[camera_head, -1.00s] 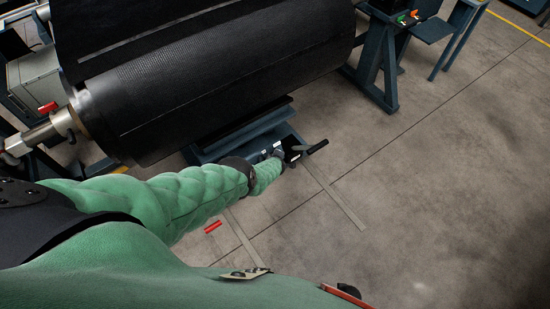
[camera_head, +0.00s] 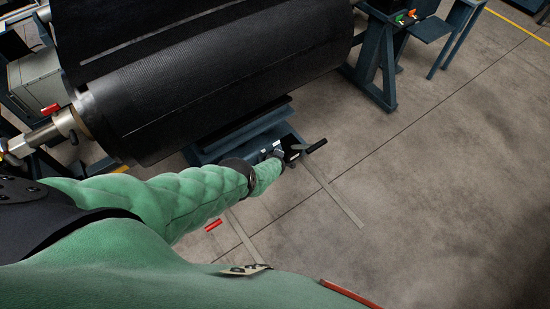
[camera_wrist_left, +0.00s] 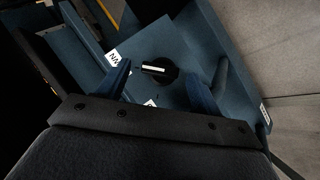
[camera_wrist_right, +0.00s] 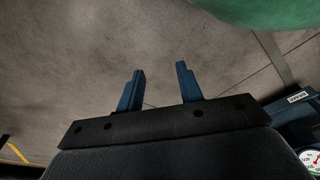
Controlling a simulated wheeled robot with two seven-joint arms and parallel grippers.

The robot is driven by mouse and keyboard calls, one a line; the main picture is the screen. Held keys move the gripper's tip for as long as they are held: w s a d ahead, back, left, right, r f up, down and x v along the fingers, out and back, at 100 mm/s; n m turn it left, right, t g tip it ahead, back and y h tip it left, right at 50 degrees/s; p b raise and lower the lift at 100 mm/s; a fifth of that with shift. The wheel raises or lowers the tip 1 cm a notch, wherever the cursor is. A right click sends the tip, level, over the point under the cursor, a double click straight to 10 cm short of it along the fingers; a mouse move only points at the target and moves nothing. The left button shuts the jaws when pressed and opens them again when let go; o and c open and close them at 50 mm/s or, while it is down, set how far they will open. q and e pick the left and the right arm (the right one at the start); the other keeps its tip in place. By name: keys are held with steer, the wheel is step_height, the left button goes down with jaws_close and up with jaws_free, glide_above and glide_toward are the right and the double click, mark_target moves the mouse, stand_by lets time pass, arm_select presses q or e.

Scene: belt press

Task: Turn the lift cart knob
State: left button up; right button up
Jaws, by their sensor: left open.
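The lift cart knob (camera_wrist_left: 158,70) is round and black with a white pointer bar. It sits on the cart's blue panel (camera_wrist_left: 178,42) in the left wrist view. My left gripper (camera_wrist_left: 157,76) is open, with one blue finger on each side of the knob and visible gaps between. In the head view my green left sleeve reaches to the blue lift cart (camera_head: 238,137) below the roller, and the knob cannot be made out there. My right gripper (camera_wrist_right: 160,83) is open and empty above bare floor in the right wrist view.
A large black belt roll (camera_head: 215,85) hangs over the cart. A dark handle (camera_head: 316,146) sticks out beside my left gripper. A blue stand (camera_head: 380,65) is at the upper right. The concrete floor (camera_head: 440,190) at right is clear.

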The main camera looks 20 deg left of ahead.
arm_select(q)
steer(key=p+v, duration=0.6)
arm_select(e)
steer(key=s+d+f, duration=0.2)
steer(key=s, duration=0.5)
steer(key=s+d+f, duration=0.2)
steer(key=s, duration=0.5)
steer(key=shift+f+g, duration=0.2)
steer(key=shift+g, duration=0.1)
arm_select(q)
steer(key=shift+r, duration=0.1)
